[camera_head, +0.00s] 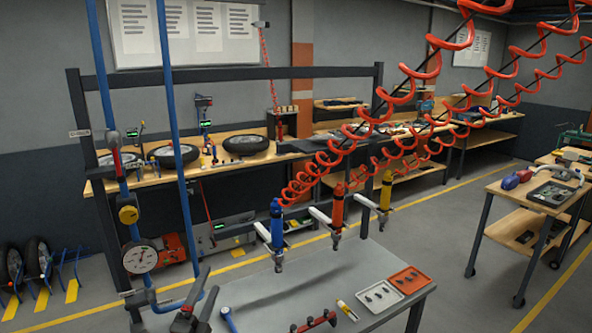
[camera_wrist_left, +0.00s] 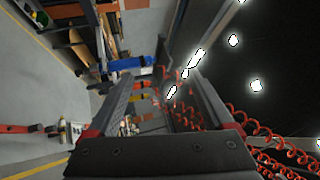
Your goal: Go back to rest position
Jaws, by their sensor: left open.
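My left gripper (camera_head: 205,287) is in the lower left of the head view, in front of the near table's left side. It points up and away, with its jaws apart and nothing between them. In the left wrist view, its two dark fingers (camera_wrist_left: 160,85) stand apart, and a blue tool (camera_wrist_left: 130,62) shows beyond them. My right gripper is not in view. In the head view, a blue driver (camera_head: 277,225), a red driver (camera_head: 338,208) and a yellow driver (camera_head: 385,190) hang upright in white holders, to the right of my left gripper.
The grey table (camera_head: 300,285) carries a white tray (camera_head: 380,296), a red tray (camera_head: 409,280) and small tools. Blue pipes with a gauge (camera_head: 140,257) rise close to my left gripper. Red coiled hoses (camera_head: 350,140) hang over the table. A cart (camera_head: 500,190) stands right.

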